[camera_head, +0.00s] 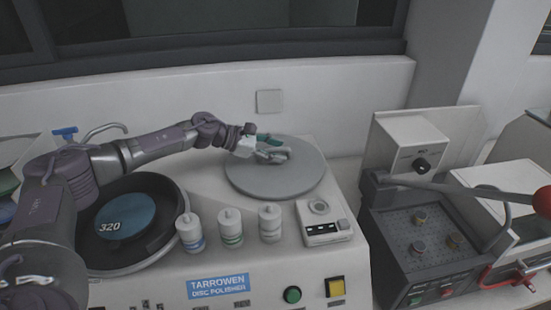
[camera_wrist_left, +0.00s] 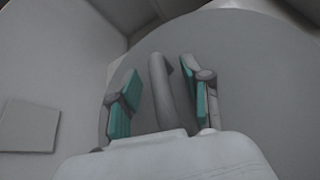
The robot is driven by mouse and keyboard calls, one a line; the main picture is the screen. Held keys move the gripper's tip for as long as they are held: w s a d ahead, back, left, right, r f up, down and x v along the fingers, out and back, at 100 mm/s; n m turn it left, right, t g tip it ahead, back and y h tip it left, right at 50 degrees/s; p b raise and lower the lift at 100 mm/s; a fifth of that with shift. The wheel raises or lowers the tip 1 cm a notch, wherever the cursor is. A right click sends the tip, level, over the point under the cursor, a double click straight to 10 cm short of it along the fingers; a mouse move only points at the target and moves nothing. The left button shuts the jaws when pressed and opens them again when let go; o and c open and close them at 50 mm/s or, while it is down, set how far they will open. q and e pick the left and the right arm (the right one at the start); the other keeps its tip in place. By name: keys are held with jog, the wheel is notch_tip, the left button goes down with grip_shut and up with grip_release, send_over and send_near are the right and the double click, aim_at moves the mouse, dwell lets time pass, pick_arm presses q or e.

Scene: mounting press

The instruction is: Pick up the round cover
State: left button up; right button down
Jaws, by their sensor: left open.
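The round cover (camera_head: 290,181) is a flat grey disc lying on the right half of the white disc polisher. Its grey bar handle (camera_wrist_left: 160,85) stands up from the disc in the left wrist view. My left gripper (camera_head: 277,150) is over the cover, reaching in from the left. Its two teal-padded fingers are open, one on each side of the handle, with gaps visible between pads and handle. In the head view the gripper mostly hides the handle. My right gripper is not in view.
An open bowl with a blue disc marked 320 (camera_head: 124,216) is left of the cover. Several white bottles (camera_head: 230,229) and a small control box (camera_head: 323,223) stand in front. A mounting press with a red-knobbed lever (camera_head: 460,187) is at right. The wall is close behind.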

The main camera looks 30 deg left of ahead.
pick_arm(q)
jog(key=shift+a+f, duration=0.1)
jog(key=shift+a, duration=0.05)
jog(key=shift+c, duration=1.1)
grip_shut()
